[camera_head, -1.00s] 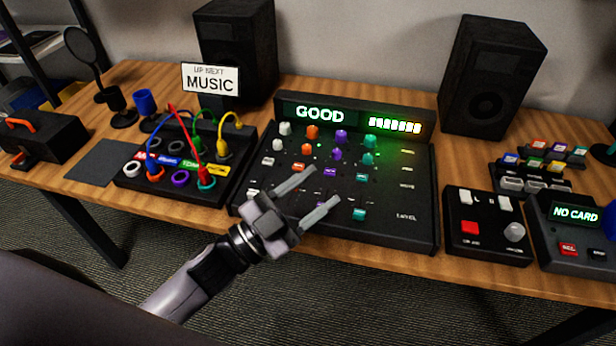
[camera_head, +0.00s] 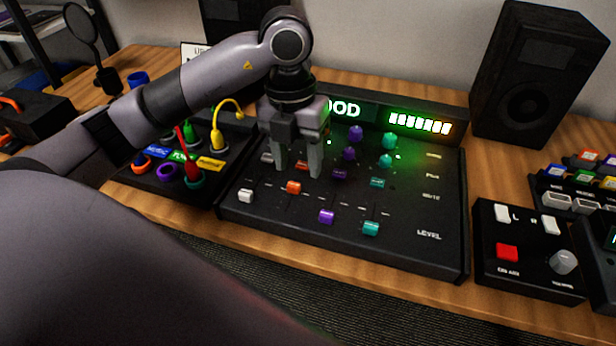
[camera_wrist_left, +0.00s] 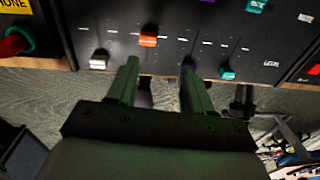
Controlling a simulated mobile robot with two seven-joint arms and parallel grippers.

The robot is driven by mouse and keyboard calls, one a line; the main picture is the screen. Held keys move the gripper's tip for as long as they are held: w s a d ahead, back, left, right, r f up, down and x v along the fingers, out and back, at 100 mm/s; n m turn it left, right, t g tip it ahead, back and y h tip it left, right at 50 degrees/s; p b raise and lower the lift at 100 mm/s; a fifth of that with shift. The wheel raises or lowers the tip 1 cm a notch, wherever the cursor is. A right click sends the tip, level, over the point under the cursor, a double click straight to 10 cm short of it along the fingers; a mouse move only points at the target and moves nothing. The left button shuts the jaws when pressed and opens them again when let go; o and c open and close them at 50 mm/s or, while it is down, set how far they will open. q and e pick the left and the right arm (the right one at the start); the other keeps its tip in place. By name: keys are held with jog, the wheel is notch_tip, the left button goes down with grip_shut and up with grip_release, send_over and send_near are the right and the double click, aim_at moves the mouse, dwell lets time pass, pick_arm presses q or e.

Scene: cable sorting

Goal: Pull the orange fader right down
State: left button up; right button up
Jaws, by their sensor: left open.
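The orange fader (camera_head: 293,187) sits on the sloped black mixer (camera_head: 405,255), farther up its panel than the white fader (camera_head: 246,195), purple fader (camera_head: 326,216) and teal fader (camera_head: 371,229). My left gripper (camera_head: 298,172) points down over the panel, open and empty, with its fingertips just behind the orange fader in the head view. In the left wrist view, the orange fader (camera_wrist_left: 148,40) shows beyond the gap between the fingers. The right finger there partly hides the purple fader. I cannot tell whether a finger touches the orange cap. My right gripper is out of view.
Coloured knobs (camera_head: 388,150) stand on the upper mixer. A cable box (camera_head: 165,172) with plugged leads is close on the left. A small black box (camera_head: 528,262) with a red button stands on the right. A speaker (camera_head: 535,75) is behind.

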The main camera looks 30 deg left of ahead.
aim_at(293, 184)
pick_arm(q)
jog(key=shift+w+a+r+y, duration=0.2)
jog(key=shift+w+a+y, duration=0.15)
jog(key=shift+a, duration=0.3)
jog(key=shift+a+f, duration=0.15)
notch_tip(293, 184, down, 7)
jog(key=shift+r+b, duration=0.2)
jog(key=shift+b, duration=0.3)
grip_shut()
